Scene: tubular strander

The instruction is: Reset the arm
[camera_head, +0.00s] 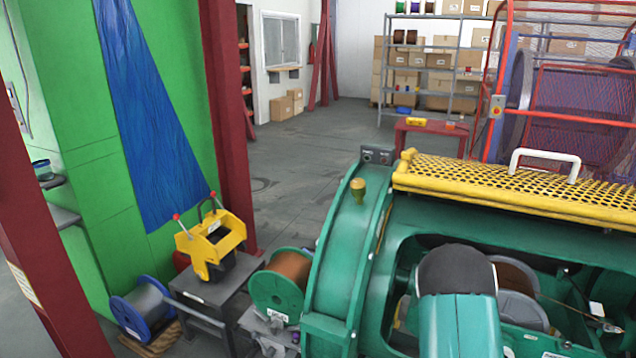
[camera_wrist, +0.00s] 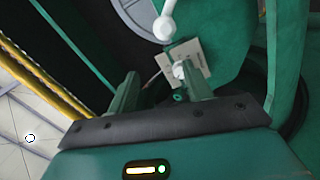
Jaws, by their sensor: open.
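My gripper (camera_wrist: 158,82) shows in the wrist view with its two green fingers apart. Nothing is clearly held between them. A pale square plate (camera_wrist: 196,57) with a small white knob lies just beyond the right fingertip; I cannot tell if they touch. A white rod with a rounded end (camera_wrist: 165,27) is just above the plate. In the head view my arm, teal with a black rounded top, reaches over the open bay of the green strander (camera_head: 340,250). My gripper cannot be made out there.
A yellow mesh guard (camera_head: 520,185) with a white handle (camera_head: 545,157) stands raised behind the bay. Reels (camera_head: 520,310) sit inside it. At left are a yellow device (camera_head: 210,240) on a grey stand and a blue reel (camera_head: 145,308). Open floor (camera_head: 300,165) lies behind.

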